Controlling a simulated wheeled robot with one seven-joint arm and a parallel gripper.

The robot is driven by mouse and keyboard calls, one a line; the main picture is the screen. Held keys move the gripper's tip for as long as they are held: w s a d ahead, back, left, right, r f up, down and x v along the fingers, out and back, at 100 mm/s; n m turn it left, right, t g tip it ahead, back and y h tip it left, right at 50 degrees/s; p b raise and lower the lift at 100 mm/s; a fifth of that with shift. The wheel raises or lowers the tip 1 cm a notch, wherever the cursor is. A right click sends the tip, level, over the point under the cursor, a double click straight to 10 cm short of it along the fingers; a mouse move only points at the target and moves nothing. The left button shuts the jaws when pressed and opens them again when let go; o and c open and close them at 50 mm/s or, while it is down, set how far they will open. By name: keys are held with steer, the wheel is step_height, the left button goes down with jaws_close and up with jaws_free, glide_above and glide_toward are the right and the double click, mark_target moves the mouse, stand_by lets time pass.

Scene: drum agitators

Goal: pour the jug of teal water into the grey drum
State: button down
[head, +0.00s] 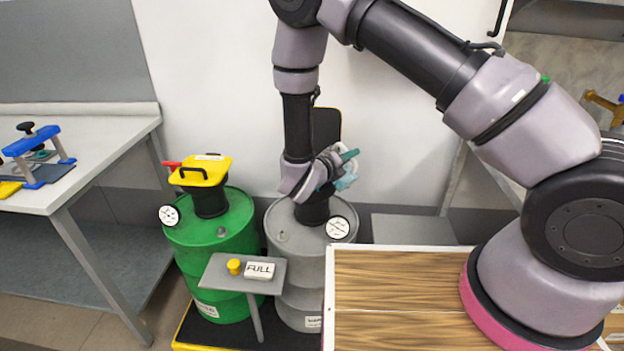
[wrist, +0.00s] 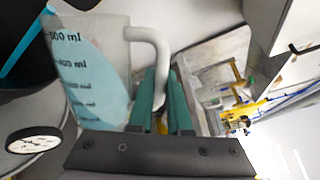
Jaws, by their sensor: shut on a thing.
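The grey drum (head: 290,240) stands right of the green drum, with a black neck (head: 312,208) on top and a black lid (head: 327,128) raised behind it. My gripper (head: 338,165) is right above this neck. The jug (head: 347,182) is mostly hidden by my gripper in the head view. In the wrist view the clear jug (wrist: 92,70) shows ml marks and teal water, whose edge slants across its wall. My gripper's teal fingers (wrist: 163,100) are shut on its white handle (wrist: 155,50). A teal streak (wrist: 25,45) crosses beside the jug over a dark area; I cannot tell whether it is falling water.
The green drum (head: 210,235) has a yellow lid (head: 201,169) with a black handle. A small grey stand (head: 225,272) holds a yellow knob (head: 234,267) and a FULL sign (head: 260,270). A dial (head: 338,227) sits at the grey drum's rim. A bench (head: 90,165) stands left.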

mark_target(332, 148)
steer(key=shift+w+a+r+n+g+h+p, duration=0.1)
steer(key=shift+w+a+n+g+h+p, duration=0.1)
steer(key=shift+w+a+n, duration=0.35)
steer(key=shift+w+a+r+n+g+h+p, duration=0.1)
steer(key=shift+w+a+n+g, duration=0.15)
steer(key=shift+n, duration=0.5)
stand_by(2.5)
steer(key=shift+w+a+f+n, duration=0.1)
steer(key=shift+w+a+n, duration=0.6)
steer(key=shift+w+a, duration=0.4)
stand_by(0.4)
steer(key=shift+w+a+f+n+h+p, duration=0.1)
steer(key=shift+w+a+n+h+p, duration=0.25)
steer(key=shift+a+n, duration=0.2)
steer(key=shift+s, duration=0.1)
